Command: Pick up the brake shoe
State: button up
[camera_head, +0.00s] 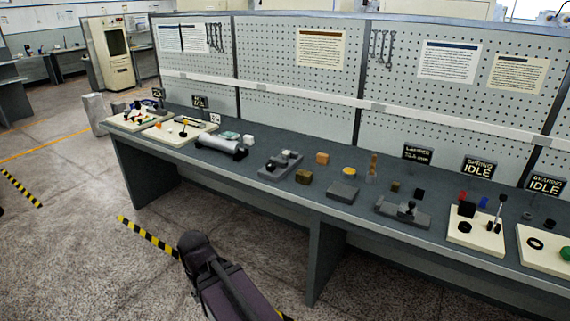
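I cannot tell for sure which piece on the long grey workbench (255,190) is the brake shoe. Small loose pieces there include an orange block (322,158), an olive-brown block (303,176), a yellow round piece (349,171), an upright brown piece (373,163) and a black block (419,193). My arm shows as a dark, rounded link at the bottom of the head view, in front of the bench and apart from these pieces. My gripper's fingers do not show.
Grey fixtures (280,166) (403,211) and a grey cylinder (221,146) stand on the bench. Cream trays with parts (475,235) (131,118) sit at both ends. A pegboard wall (270,75) rises behind. Floor is open at left.

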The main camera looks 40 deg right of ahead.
aim_at(286, 155)
jog(key=u, duration=0.15)
jog(key=k, duration=0.7)
jog(key=z, duration=1.65)
jog(key=i, duration=1.65)
